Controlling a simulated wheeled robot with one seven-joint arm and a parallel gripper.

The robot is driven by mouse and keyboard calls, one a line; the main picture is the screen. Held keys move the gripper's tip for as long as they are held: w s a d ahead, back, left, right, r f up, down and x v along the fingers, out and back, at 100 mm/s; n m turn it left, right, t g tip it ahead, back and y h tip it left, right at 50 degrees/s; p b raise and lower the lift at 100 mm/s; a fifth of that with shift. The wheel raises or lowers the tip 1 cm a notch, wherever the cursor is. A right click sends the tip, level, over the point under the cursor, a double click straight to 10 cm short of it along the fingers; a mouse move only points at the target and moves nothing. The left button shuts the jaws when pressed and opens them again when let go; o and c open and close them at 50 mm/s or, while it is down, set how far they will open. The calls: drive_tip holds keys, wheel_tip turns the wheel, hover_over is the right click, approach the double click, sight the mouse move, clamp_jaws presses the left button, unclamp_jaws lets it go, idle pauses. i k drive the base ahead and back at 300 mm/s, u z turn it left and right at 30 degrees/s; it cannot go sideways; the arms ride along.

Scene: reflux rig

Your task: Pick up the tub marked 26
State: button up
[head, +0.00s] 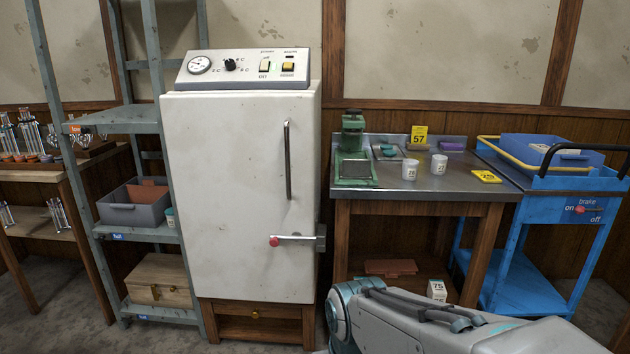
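Two small white tubs stand upright on the metal-topped table (463,185) right of the white cabinet. The left tub (409,170) is nearer the front, and the right tub (439,164) is a little farther back. Both carry small dark marks that are too small to read surely, so I cannot tell which is 26. A third small pale tub (170,217) stands on the grey shelf, partly hidden by the cabinet. My arm shows at the bottom right, below the table top. My gripper is not in view.
A white cabinet (240,180) with a handle and red-knobbed latch is shut. A green device (354,160), a yellow 57 sign (419,134) and a flat yellow tag (486,177) are on the table. A blue cart (545,215) stands at right. The table's front middle is clear.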

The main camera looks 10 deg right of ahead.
sight(411, 168)
drive_tip(key=u, duration=0.35)
drive_tip(key=k, duration=0.55)
drive_tip(key=u, duration=0.05)
drive_tip(key=i, duration=1.45)
drive_tip(key=z, duration=1.55)
drive_tip(key=i, duration=0.8)
drive_tip(key=z, duration=0.6)
